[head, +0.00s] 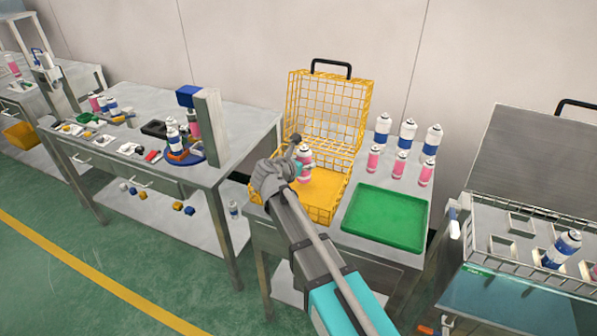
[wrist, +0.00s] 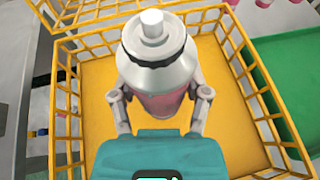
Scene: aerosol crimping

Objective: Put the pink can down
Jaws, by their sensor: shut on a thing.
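The pink can (wrist: 158,65) is held upright in my gripper (wrist: 160,105) in the wrist view, with its silver shoulder and white top toward the camera. The gripper's fingers are shut on its sides. The basket's yellow floor (wrist: 95,85) lies below and around the can in the wrist view. The can's base is hidden, so I cannot tell whether it touches the floor.
A green tray (head: 385,220) lies right of the basket. Several pink and blue-banded cans (head: 407,133) stand behind it. A workbench (head: 245,128) with parts stands left, and a rack with a can (head: 562,249) stands right.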

